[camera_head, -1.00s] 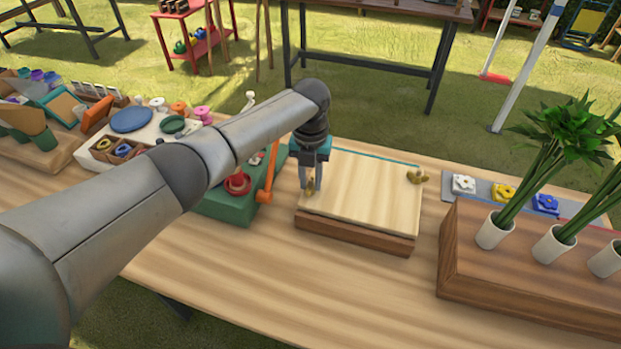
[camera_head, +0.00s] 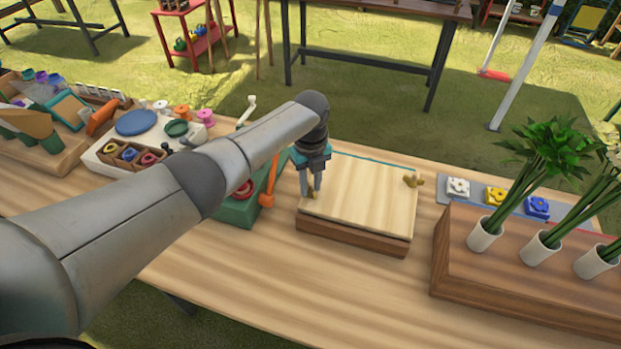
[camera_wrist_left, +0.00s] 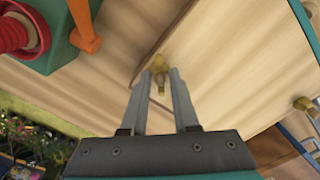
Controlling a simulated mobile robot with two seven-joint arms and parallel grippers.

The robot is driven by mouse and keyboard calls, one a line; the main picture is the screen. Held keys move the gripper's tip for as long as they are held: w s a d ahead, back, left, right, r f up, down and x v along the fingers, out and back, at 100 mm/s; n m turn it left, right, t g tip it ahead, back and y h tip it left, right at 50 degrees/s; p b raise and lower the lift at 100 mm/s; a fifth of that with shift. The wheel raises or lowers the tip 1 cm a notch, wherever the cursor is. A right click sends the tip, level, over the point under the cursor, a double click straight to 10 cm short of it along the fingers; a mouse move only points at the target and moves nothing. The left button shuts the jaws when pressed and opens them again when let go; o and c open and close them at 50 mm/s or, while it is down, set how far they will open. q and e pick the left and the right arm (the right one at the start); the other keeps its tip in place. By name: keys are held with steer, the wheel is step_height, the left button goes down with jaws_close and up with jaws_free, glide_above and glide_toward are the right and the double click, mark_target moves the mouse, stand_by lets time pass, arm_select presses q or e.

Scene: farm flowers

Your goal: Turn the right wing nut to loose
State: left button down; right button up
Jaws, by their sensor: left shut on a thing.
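The right wing nut (camera_head: 413,180), small and brass-coloured, sits at the far right corner of a pale wooden press board (camera_head: 365,195). It also shows at the right edge of the left wrist view (camera_wrist_left: 304,103). My left gripper (camera_head: 311,191) points down at the board's left side, well away from the right wing nut. Its fingers (camera_wrist_left: 163,80) are shut on the left wing nut (camera_wrist_left: 158,64), which they partly hide in the head view. My right gripper is not in view.
A green device with an orange handle (camera_head: 268,182) stands just left of the board. A wooden block with white vases (camera_head: 485,235) of leafy stems stands to the right. The tabletop in front of the board (camera_head: 290,275) is clear.

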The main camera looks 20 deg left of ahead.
arm_select(q)
steer(key=n+p, duration=0.2)
steer(key=n, duration=0.3)
steer(key=shift+n, duration=0.3)
steer(key=n+p, duration=0.1)
steer(key=n, duration=0.4)
steer(key=shift+s, duration=0.1)
steer(key=n+p, duration=0.1)
steer(key=n, duration=0.4)
steer(key=shift+f+n, duration=0.1)
steer(key=shift+n, duration=0.3)
steer(key=n+p, duration=0.1)
steer(key=n, duration=1.6)
steer(key=shift+p, duration=0.3)
steer(key=n, duration=0.6)
steer(key=shift+n, duration=0.3)
steer(key=n, duration=0.5)
